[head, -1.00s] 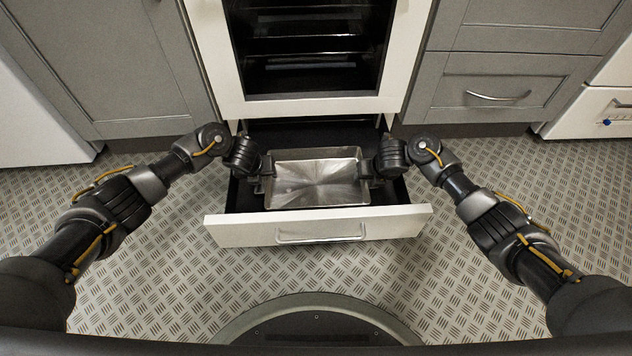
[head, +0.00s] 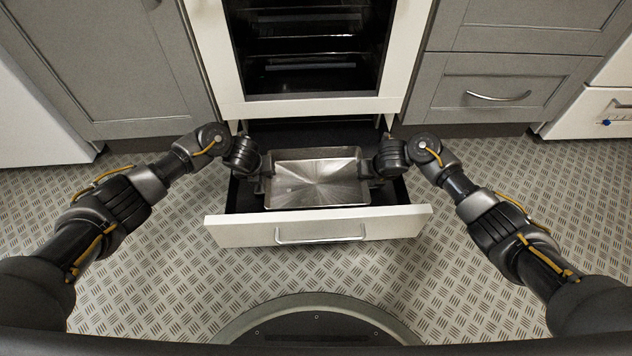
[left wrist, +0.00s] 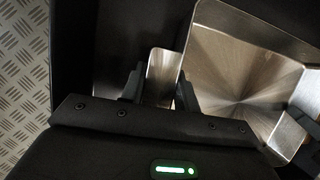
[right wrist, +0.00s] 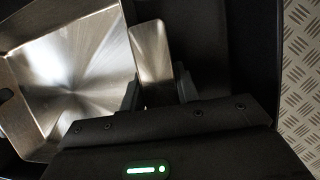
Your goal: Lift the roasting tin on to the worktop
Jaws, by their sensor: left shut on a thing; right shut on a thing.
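The roasting tin (head: 318,183) is a shiny, empty metal tin in the open drawer below the oven, seen from above in the head view. My left gripper (head: 264,173) is at its left end. In the left wrist view the fingers of my left gripper (left wrist: 158,88) are shut on the tin's end handle (left wrist: 161,68). My right gripper (head: 372,171) is at the right end. In the right wrist view the fingers of my right gripper (right wrist: 157,85) are shut on the other handle (right wrist: 151,50). The tin looks level; its underside is hidden. The worktop is not in view.
The drawer (head: 222,232) is pulled out, its front with a bar handle nearest me. The oven (head: 310,104) above shows its dark inside and racks. Grey cupboards (head: 105,75) stand on both sides. The patterned floor (head: 160,270) around the drawer is clear.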

